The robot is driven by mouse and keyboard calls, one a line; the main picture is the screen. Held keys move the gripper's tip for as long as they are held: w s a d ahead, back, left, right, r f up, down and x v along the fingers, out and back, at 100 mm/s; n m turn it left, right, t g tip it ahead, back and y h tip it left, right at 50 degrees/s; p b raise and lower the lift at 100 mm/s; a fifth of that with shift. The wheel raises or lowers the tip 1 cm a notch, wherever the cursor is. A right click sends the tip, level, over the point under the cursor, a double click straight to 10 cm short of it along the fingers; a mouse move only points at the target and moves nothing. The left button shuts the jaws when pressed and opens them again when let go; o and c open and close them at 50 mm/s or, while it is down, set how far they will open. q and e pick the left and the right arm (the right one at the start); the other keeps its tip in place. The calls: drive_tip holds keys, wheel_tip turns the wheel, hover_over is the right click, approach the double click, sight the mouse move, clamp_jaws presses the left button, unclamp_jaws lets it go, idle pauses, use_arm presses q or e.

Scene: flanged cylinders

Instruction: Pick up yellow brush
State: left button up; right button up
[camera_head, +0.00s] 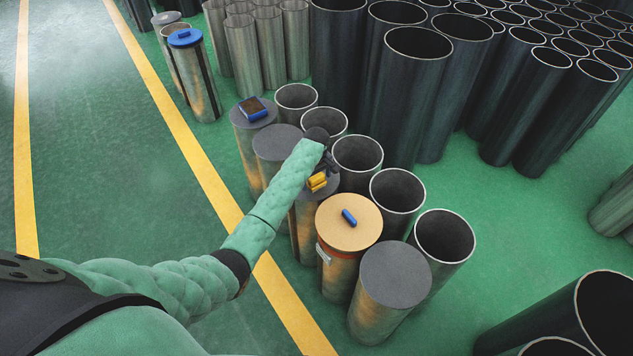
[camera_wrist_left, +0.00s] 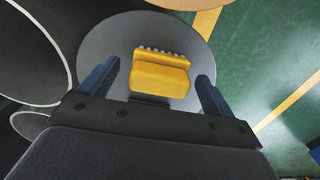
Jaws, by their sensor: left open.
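The yellow brush (camera_head: 317,181) lies on the grey round top of a cylinder (camera_head: 330,187) in the head view. In the left wrist view the brush (camera_wrist_left: 160,74) sits near the middle of the grey disc (camera_wrist_left: 120,35), with a row of pale bristles along its far edge. My left gripper (camera_head: 325,165) is over that cylinder, and its arm hides part of the top. In the wrist view its two blue fingers (camera_wrist_left: 155,85) stand apart, one on each side of the brush, with gaps between. My right gripper is not in view.
A wooden-topped cylinder (camera_head: 340,232) with a small blue object (camera_head: 349,217) stands beside it. A grey-topped cylinder (camera_head: 395,275) stands nearer. Open pipes (camera_head: 398,190) stand close on the right. A brown and blue brush (camera_head: 252,108) lies on a cylinder farther back. Green floor is clear at left.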

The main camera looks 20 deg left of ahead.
sight(317, 176)
use_arm(q)
drive_tip(key=c, duration=1.1)
drive_tip(key=shift+c, duration=0.2)
drive_tip(key=shift+r, duration=0.1)
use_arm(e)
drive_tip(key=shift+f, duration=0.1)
use_arm(q)
drive_tip(key=shift+r, duration=0.3)
wheel_tip(317, 176, up, 2)
drive_tip(key=shift+w+r+b, duration=0.1)
drive_tip(key=shift+r+b, duration=0.05)
drive_tip(key=shift+b, duration=0.6)
drive_tip(key=s+d+r+b, duration=0.3)
drive_tip(key=s+d+r, duration=0.4)
drive_tip(key=d+r, duration=0.1)
drive_tip(key=shift+s+d, duration=0.25)
drive_tip(key=shift+d, duration=0.35)
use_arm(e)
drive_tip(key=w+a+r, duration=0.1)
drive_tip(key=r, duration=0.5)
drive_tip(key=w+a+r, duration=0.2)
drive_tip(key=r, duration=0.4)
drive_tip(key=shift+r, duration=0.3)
